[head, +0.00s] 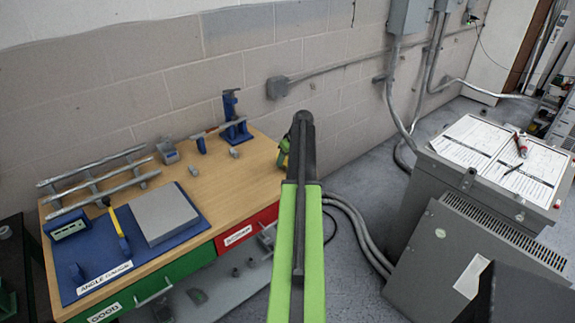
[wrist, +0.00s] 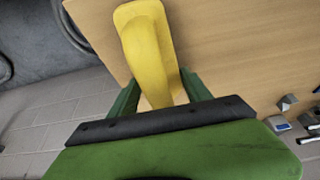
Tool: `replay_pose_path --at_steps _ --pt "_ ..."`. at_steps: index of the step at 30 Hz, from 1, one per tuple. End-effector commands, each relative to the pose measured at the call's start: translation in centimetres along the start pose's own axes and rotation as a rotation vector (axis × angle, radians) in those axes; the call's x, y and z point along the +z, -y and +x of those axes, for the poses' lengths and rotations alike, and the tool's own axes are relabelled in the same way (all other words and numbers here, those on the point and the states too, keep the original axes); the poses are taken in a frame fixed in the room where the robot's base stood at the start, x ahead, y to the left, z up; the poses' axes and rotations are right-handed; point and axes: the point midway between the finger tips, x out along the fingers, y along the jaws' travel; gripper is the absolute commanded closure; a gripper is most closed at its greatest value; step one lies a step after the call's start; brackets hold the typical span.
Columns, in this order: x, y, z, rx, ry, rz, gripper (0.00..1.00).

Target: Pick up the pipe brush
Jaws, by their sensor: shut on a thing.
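My gripper (wrist: 158,92) is shut on a smooth yellow piece (wrist: 145,40) with a wide, flared end, which sits between its two green fingers in the wrist view. The piece looks like a handle and is probably the pipe brush's. No bristles show, so I cannot be sure. In the head view my gripper (head: 284,153) is at the right end of the wooden workbench (head: 205,165), mostly hidden behind my arm. The held piece cannot be made out there. Whether it touches the bench top is not clear.
A blue stand (head: 236,118) holds a pipe near the wall. Several pipes lie on a rack (head: 98,180) at the left. A blue mat (head: 185,232) bears a grey block and a yellow-handled tool. A grey cabinet (head: 440,220) stands right, with open floor between.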

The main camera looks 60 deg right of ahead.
Motion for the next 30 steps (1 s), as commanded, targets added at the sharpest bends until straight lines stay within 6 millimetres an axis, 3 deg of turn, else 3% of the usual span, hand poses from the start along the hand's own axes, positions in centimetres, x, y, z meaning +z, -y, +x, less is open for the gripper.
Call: replay_pose_path --at_steps 4,14,23,30 --pt "0.0 0.0 0.0 0.0 0.0 0.0 0.88" --pt "-0.2 -0.1 -0.7 0.0 0.0 0.001 0.89" --pt "-1.9 -0.2 -5.0 0.001 0.0 0.002 0.89" --pt "0.5 -4.8 -9.3 0.002 -0.001 0.005 0.89"
